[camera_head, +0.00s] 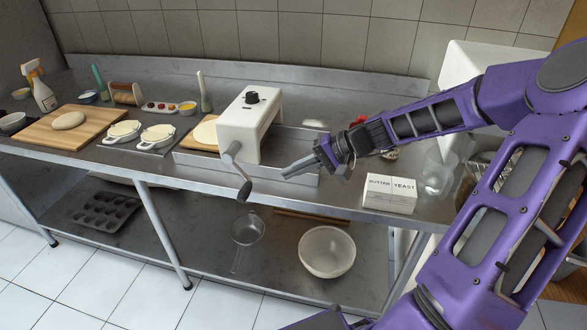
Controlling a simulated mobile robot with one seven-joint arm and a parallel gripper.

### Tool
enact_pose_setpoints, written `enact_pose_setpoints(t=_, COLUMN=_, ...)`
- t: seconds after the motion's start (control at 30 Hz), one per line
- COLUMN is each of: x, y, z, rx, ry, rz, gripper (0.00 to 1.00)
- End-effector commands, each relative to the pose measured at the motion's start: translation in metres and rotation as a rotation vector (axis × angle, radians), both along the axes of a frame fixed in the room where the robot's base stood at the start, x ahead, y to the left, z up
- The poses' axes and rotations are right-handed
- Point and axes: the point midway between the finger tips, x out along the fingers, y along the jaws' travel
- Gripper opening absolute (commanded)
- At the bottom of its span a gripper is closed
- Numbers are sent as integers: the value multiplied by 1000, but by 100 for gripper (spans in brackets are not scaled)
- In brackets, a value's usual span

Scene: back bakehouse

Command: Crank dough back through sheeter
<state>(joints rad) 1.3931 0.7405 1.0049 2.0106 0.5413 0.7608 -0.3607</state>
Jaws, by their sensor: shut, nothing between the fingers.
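The white dough sheeter (238,126) stands on the metal counter, with a black knob on top. Its crank (237,172) is on the front side, with a dark handle hanging down over the counter's front edge. A flat pale sheet of dough (206,133) lies at the sheeter's left side, partly hidden by its body. My gripper (285,175) is shut and empty, to the right of the sheeter and crank handle, apart from both.
At left are a wooden board (40,134) with dough and two white dishes (157,138). A bowl (327,252) and sieve (248,230) sit on the lower shelf.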

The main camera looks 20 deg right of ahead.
Motion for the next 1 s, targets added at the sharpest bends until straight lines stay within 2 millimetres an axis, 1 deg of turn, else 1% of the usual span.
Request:
enact_pose_setpoints(t=0.03, x=5, y=10, z=-8, rx=4, ry=0, rz=5, gripper=0)
enact_pose_setpoints(t=0.2, x=20, y=37, z=-29, rx=4, ry=2, rz=5, gripper=0)
enact_pose_setpoints(t=0.4, x=35, y=62, z=-49, rx=3, ry=1, rz=2, gripper=0)
enact_pose_setpoints(t=0.5, x=40, y=70, z=-55, rx=2, ry=0, rz=2, gripper=0)
enact_pose_setpoints(t=0.7, x=44, y=76, z=-60, rx=1, ry=-2, rz=-1, gripper=0)
enact_pose_setpoints(t=1.0, x=45, y=77, z=-61, rx=2, ry=-1, rz=-1, gripper=0)
